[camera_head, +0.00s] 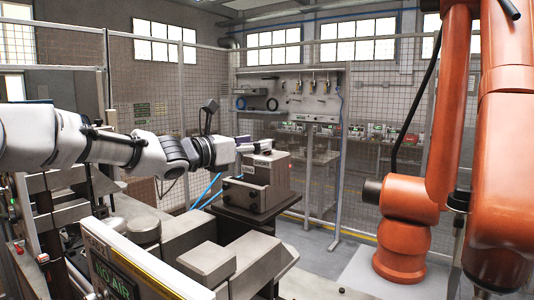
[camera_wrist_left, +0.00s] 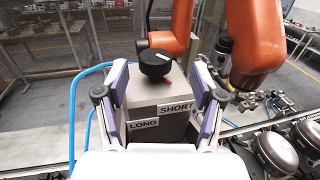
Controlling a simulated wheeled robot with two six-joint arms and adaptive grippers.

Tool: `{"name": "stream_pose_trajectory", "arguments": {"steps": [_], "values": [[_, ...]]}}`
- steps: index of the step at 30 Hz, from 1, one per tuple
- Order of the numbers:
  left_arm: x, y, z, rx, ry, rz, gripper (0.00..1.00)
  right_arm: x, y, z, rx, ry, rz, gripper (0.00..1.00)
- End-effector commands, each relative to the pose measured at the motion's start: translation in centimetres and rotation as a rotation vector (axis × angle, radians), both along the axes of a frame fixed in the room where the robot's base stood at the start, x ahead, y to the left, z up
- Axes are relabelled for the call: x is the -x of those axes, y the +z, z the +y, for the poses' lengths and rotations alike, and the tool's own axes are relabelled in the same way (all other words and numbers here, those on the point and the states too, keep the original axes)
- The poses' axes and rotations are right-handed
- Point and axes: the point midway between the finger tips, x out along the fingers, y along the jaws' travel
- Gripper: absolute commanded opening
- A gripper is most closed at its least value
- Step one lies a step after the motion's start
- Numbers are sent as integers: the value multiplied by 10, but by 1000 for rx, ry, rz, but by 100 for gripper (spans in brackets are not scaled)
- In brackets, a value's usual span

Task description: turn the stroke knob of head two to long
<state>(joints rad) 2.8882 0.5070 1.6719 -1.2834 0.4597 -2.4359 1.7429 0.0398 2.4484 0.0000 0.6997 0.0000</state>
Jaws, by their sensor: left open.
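The stroke knob is a black round knob (camera_wrist_left: 155,63) on top of a grey box-shaped head (camera_wrist_left: 160,88) in the left wrist view. My left gripper (camera_head: 262,147) is open at the top of the head. Its fingers (camera_wrist_left: 157,80) stand apart on either side of the box, with the knob ahead between them. My right gripper is not in view.
An orange robot arm (camera_head: 402,225) stands at the right, and part of it rises close behind the knob in the wrist view. Blue hoses (camera_head: 208,190) run left of the head. A NO AIR sign (camera_head: 112,270) and machine blocks (camera_head: 205,262) fill the front. Mesh fencing is behind.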

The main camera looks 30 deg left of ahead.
Motion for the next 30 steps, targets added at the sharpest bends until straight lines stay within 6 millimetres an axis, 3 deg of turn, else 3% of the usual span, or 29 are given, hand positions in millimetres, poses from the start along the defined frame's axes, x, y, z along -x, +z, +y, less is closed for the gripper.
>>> {"name": "stream_pose_trajectory", "arguments": {"steps": [1,3,8,14,15,20,30], "values": [[-11,9,-5,-3,0,8,68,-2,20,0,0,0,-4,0],[-23,9,-9,-2,0,7,68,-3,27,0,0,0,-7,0],[-36,6,-14,0,-1,4,68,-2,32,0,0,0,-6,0],[-37,4,-14,1,-1,4,68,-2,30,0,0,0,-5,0],[-37,4,-14,1,0,4,64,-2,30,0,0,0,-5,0],[-37,4,-14,1,-1,4,8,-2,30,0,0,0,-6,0],[-37,3,-14,0,-9,6,7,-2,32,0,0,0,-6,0]]}}
